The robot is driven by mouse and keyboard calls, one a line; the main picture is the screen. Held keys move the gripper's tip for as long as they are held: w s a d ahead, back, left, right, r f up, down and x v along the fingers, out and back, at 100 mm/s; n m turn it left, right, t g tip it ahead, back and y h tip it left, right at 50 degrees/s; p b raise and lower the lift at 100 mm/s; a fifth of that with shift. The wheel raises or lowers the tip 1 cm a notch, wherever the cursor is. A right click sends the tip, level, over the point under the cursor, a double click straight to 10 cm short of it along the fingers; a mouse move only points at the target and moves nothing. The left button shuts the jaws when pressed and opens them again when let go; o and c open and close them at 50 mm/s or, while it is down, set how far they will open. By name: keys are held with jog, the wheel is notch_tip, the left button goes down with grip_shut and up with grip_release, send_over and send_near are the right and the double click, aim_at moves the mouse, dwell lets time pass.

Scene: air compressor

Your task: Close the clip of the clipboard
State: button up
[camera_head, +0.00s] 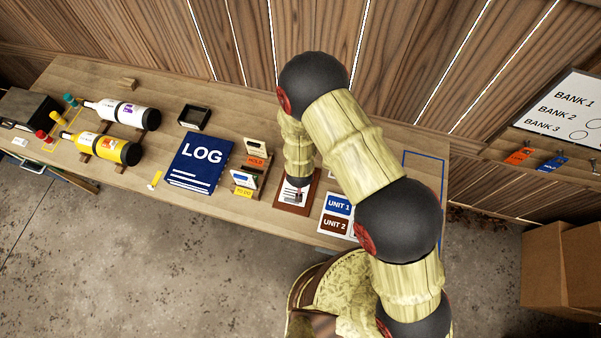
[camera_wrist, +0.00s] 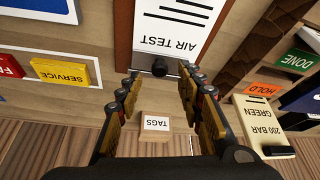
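The clipboard is a brown board (camera_head: 313,187) lying on the bench below my arm in the head view. In the wrist view its board (camera_wrist: 123,38) fills the top middle, with a white AIR TEST sheet (camera_wrist: 180,30) upside down. In the head view my arm hides part of the clipboard and my fingertips are hard to make out.
A TAGS block (camera_wrist: 157,124) sits close below the clip. The blue LOG binder (camera_head: 200,162) and UNIT cards (camera_head: 336,213) lie on the bench.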

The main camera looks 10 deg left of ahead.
jog(key=v, duration=0.8)
jog(key=shift+r, duration=0.25)
